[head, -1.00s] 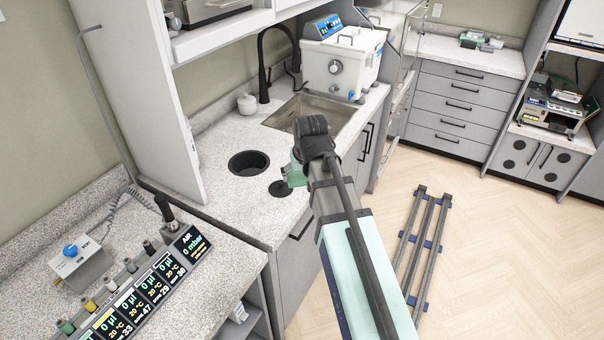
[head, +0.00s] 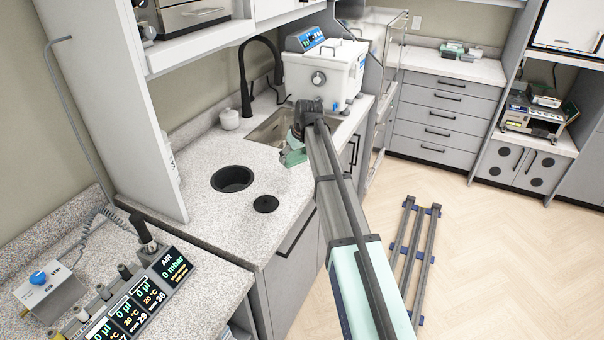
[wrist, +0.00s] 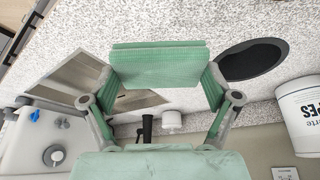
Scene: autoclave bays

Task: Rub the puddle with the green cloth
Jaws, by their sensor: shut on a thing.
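My gripper (head: 293,154) is over the speckled counter, just in front of the sink (head: 268,128). In the wrist view, my gripper (wrist: 160,75) is shut on the green cloth (wrist: 160,62), which looks like a flat folded pad spanning between the fingers. In the head view, the arm and the gripper's own green parts make the cloth hard to pick out. Whether the cloth touches the counter cannot be told. I cannot make out the puddle on the speckled surface in either view.
A round black opening (head: 232,179) and a flat black disc (head: 265,204) lie left of my gripper. A black tap (head: 246,85) and a white water bath (head: 325,75) stand behind. A white tub (wrist: 300,112) shows in the wrist view. An upright cabinet panel (head: 110,100) stands left.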

